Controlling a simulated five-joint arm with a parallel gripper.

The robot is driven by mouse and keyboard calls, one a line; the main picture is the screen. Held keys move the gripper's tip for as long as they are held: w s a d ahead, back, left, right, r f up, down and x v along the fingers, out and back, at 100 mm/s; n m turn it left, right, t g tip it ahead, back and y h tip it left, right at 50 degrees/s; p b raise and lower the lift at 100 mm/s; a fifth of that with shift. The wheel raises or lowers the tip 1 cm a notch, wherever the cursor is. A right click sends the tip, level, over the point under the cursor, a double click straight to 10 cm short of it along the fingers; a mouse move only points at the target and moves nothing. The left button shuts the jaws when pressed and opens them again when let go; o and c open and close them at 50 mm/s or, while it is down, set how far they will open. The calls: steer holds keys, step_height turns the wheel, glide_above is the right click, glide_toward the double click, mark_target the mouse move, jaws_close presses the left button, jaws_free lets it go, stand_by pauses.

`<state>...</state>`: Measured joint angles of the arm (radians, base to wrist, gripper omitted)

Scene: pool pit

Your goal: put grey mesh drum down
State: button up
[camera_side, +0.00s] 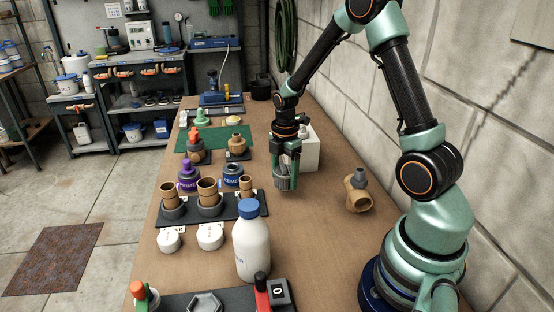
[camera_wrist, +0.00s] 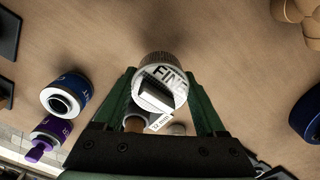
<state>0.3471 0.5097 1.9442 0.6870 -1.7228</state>
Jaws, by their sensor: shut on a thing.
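My gripper (camera_side: 287,160) is shut on the grey mesh drum (camera_side: 284,182). It holds the drum low over the brown bench top, upright; I cannot tell whether the drum's underside touches the wood. In the wrist view the drum (camera_wrist: 158,66) sits between the two green fingers, with its pale top lettered "FINE" and part of its ribbed grey side showing. A white block on that top and the fingers hide part of it.
A white box (camera_side: 308,150) stands close behind the gripper. A tan pipe fitting with a grey plug (camera_side: 358,195) lies to the right. Purple (camera_side: 188,177) and blue-banded (camera_side: 233,176) containers and a dark tray of tan fittings (camera_side: 185,212) are left. A white bottle (camera_side: 251,245) stands in front.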

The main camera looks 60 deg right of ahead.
mark_target(284, 186)
steer(key=shift+f, duration=1.9)
steer(key=shift+f, duration=0.1)
steer(key=o, duration=1.3)
